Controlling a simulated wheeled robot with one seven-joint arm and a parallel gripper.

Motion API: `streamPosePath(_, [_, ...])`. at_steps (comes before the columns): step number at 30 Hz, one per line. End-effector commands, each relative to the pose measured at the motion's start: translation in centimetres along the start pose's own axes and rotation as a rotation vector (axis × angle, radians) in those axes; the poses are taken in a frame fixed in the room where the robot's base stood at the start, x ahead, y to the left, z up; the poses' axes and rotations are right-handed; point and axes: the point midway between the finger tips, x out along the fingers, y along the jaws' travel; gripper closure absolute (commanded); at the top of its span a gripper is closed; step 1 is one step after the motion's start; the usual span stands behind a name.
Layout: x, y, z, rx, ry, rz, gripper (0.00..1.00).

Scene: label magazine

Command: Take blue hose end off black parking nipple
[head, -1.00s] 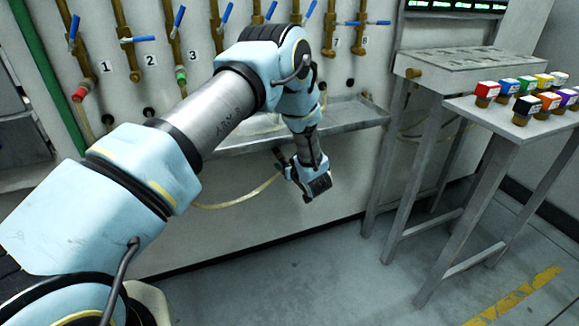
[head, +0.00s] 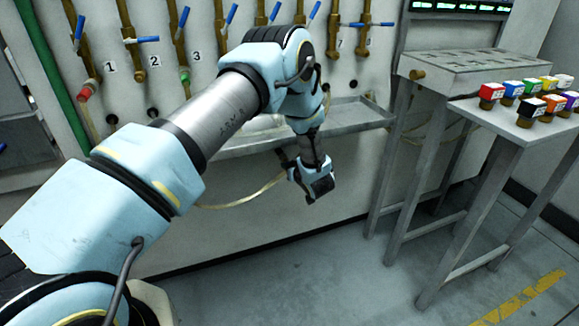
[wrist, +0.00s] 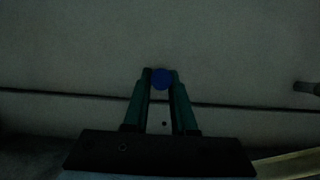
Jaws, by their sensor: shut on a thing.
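The blue hose end (wrist: 161,79) shows in the wrist view as a round blue face between the two fingertips of my gripper (wrist: 161,85). The gripper is shut on it. In the head view my gripper (head: 280,155) is low in front of the panel, just under the front edge of the metal tray; the blue hose end is hidden there. A pale yellowish hose (head: 245,200) sags to the left from near the gripper. No nipple shows at the hose end in the wrist view. A black nipple-like stub (head: 153,113) sits on the panel, left of my arm.
The metal tray (head: 357,117) runs along the panel above my gripper. Brass pipes with blue-handled valves line the wall. At the right, a metal table (head: 500,120) carries several coloured-cap pieces (head: 532,108). The floor (head: 330,270) before the panel is clear.

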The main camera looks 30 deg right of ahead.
Motion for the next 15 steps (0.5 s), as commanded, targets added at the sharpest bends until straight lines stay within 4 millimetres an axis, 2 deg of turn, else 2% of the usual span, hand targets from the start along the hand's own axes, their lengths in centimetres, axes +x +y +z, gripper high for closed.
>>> streamPosePath(15, [-0.70, 0.07, 0.23, 0.000, 0.000, 0.001, 1.00])
